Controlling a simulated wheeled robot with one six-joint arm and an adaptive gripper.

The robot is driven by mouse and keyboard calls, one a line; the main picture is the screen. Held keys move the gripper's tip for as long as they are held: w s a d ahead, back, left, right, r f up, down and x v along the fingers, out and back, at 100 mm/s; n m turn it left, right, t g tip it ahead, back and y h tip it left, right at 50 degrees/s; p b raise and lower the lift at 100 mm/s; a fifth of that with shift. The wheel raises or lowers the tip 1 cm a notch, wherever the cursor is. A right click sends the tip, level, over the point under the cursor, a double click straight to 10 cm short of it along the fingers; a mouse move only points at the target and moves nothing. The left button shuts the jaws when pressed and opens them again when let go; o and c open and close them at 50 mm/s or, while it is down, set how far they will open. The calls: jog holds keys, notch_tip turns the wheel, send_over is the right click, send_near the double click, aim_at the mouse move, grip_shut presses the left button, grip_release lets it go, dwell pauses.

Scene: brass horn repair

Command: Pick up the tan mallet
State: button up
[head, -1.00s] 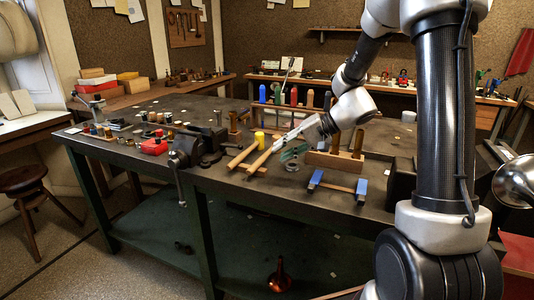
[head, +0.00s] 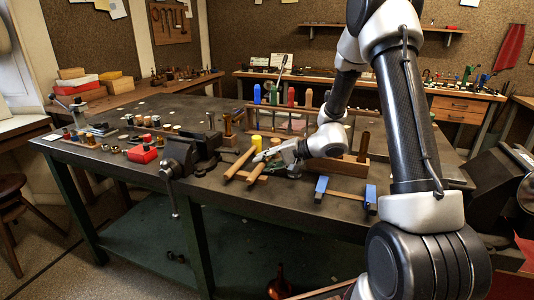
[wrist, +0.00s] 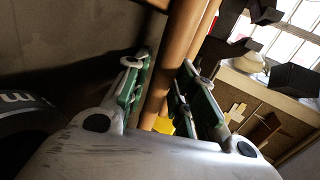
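Two tan wooden shafts lie side by side on the dark bench, the left one (head: 239,164) and the right one (head: 256,172). I cannot tell which is the tan mallet's handle. My gripper (head: 262,157) is low over the bench, reaching in from the right at the shafts. In the wrist view a tan shaft (wrist: 181,50) runs between the two green-padded fingers of my gripper (wrist: 160,88), which are apart, with gaps beside it. A yellow patch (wrist: 164,125) shows beyond. The mallet heads are not clearly visible.
A black vise (head: 182,155) stands left of the shafts. A wooden block (head: 340,168) and a blue-ended stand (head: 346,192) are to the right. A rack of coloured handles (head: 290,97) is behind. The bench's front edge is close.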

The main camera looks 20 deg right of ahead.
jog(key=shift+c, duration=0.4)
grip_shut()
jog(key=shift+r, duration=0.1)
